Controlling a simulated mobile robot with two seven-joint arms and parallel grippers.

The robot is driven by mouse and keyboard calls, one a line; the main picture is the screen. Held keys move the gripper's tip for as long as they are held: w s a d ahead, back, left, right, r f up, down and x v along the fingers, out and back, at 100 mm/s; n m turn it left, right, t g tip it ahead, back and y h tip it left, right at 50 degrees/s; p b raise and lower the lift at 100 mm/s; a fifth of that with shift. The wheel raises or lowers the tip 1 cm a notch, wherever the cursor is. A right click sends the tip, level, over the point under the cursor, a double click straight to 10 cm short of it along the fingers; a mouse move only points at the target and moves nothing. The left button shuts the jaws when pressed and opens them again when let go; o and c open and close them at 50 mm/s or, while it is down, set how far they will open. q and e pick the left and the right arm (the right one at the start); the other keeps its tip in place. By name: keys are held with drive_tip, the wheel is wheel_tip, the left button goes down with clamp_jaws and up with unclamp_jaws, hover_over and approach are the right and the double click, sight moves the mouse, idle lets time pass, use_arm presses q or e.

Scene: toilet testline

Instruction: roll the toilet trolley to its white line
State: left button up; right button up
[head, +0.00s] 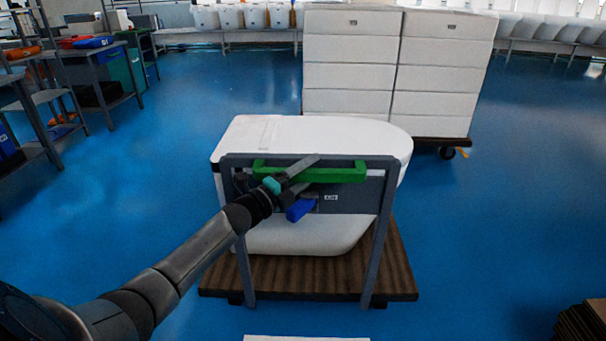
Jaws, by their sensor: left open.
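The toilet trolley (392,278) stands ahead, with a brown wooden deck and a grey upright frame. A white toilet (310,133) rides on it. A green handle bar (335,173) crosses the top of the frame. My left gripper (305,175) is open at the left half of the green bar, its fingers pointing right; I cannot tell whether the bar lies between them. A blue part (299,210) shows just below the gripper. A white strip (305,338), perhaps the white line, shows on the floor at the bottom edge, nearer than the trolley. My right gripper is out of view.
A cart of stacked white boxes (395,70) stands close behind the trolley. Shelves and workbenches (105,72) line the left. A brown stack (580,325) is at the lower right corner. Blue floor is free to both sides.

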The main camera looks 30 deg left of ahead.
use_arm(q)
drive_tip(key=shift+s, duration=0.45)
drive_tip(key=p+v, duration=0.4)
drive_tip(key=v, duration=1)
drive_tip(key=shift+a+f, duration=0.15)
drive_tip(key=shift+a, duration=0.05)
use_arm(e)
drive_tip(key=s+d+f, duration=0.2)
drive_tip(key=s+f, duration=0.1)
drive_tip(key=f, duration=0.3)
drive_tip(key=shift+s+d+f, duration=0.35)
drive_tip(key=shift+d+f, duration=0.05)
use_arm(q)
drive_tip(key=shift+s, duration=0.15)
